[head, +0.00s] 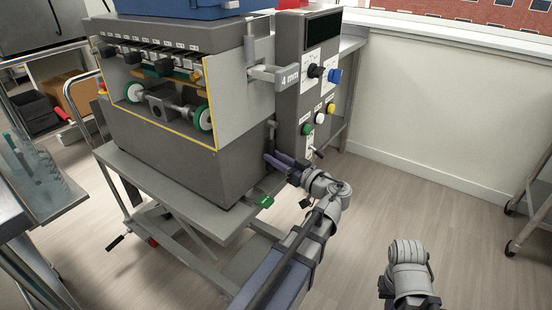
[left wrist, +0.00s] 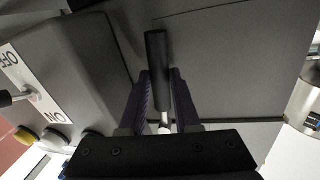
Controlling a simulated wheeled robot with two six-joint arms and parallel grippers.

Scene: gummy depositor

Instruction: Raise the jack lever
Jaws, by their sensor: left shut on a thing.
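The jack lever appears as an upright black grip (left wrist: 155,65) on a pale metal rod (left wrist: 165,120) in the left wrist view. In the head view the black grip (head: 271,129) stands beside the machine's lower right side. My left gripper (head: 273,158) reaches in at that side. Its purple fingers (left wrist: 160,100) are shut on the lever, one on each side, with the black grip rising beyond them. The lever's lower end is hidden behind the gripper. My right arm shows at the lower right of the head view, but its fingers are out of sight.
The depositor (head: 180,160) stands on a grey lift table (head: 170,195) with a green-tipped pedal (head: 266,202). A control panel (head: 300,90) with knobs, buttons and an ON/OFF switch (head: 318,153) rises close to my left gripper. Open floor (head: 440,190) lies to the right.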

